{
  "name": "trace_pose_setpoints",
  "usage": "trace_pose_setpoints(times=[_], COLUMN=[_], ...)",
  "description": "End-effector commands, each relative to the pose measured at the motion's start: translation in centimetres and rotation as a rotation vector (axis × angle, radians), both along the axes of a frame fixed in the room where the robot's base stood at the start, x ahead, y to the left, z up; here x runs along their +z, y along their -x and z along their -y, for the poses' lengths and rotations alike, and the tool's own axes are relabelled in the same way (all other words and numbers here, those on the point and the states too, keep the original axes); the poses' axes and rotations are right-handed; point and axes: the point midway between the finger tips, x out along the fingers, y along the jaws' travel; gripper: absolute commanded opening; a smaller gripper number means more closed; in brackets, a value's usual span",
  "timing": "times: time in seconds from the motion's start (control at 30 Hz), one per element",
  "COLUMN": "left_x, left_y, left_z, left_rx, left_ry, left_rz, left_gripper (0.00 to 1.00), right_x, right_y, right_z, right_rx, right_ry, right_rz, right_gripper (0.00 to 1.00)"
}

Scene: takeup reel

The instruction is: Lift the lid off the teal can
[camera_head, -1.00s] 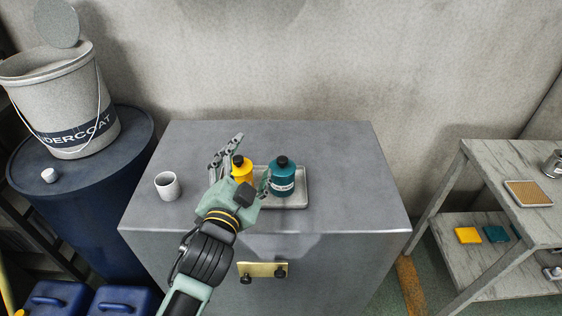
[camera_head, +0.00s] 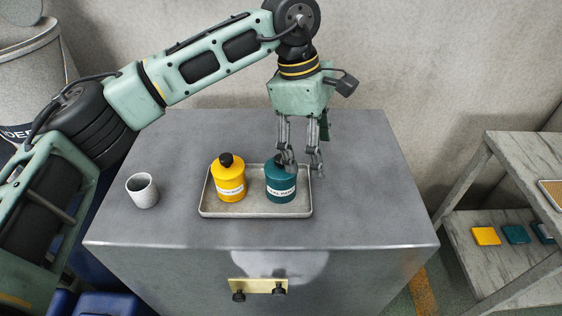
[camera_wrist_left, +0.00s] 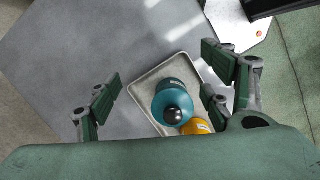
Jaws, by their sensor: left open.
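The teal can (camera_head: 281,186) stands upright in a shallow tray (camera_head: 250,211) on the grey cabinet. Its dark lid knob is mostly hidden behind my fingers in the head view; the lid knob (camera_wrist_left: 174,116) shows clearly in the left wrist view. My left gripper (camera_head: 302,168) points down, open, over the top of the teal can and slightly to its right. In the left wrist view the can (camera_wrist_left: 172,95) lies between the spread fingers of my left gripper (camera_wrist_left: 160,105), nearer the right-hand ones. My right gripper is not in view.
A yellow can (camera_head: 229,182) with a dark knob stands left of the teal can in the same tray. A white cup (camera_head: 142,190) stands farther left. A shelf table (camera_head: 500,205) with coloured pieces is at the right. The cabinet's right top is clear.

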Motion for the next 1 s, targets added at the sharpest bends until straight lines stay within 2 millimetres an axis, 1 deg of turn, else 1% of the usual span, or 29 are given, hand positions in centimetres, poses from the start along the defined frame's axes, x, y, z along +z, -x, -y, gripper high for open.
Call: trace_pose_setpoints(times=[0.03, 0.1, 0.2, 0.27, 0.47, 0.63, 0.7, 0.8, 1.0], left_x=[0.6, 1.3, 1.6, 1.2, -0.9, -3.2, -4.3, -5.4, -5.8], left_y=[-1.1, -1.9, -2.5, -2.5, -2.4, -2.0, -2.0, -2.0, -2.0], left_z=[-1.9, -3.9, -5.4, -5.8, -5.9, -6.4, -6.3, -6.3, -6.3], left_rx=[0.006, 0.012, 0.018, 0.019, 0.019, 0.018, 0.019, 0.019, 0.018], left_ry=[-0.079, -0.160, -0.218, -0.230, -0.227, -0.226, -0.225, -0.225, -0.223], left_rz=[0.038, 0.065, 0.080, 0.083, 0.082, 0.078, 0.080, 0.080, 0.083], left_gripper=[0.74, 0.74, 0.74, 0.74, 0.74, 0.74, 0.74, 0.74, 0.74], right_x=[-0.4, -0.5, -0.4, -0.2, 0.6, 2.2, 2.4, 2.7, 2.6], right_y=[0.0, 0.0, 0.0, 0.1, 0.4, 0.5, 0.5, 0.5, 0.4], right_z=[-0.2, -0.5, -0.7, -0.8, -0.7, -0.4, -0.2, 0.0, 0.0], right_rx=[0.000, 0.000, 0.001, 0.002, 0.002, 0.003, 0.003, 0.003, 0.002], right_ry=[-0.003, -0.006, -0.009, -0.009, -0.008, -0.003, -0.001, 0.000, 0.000], right_rz=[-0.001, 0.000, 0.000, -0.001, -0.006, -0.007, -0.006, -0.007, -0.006], right_gripper=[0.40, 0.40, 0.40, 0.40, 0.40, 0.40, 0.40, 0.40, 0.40])
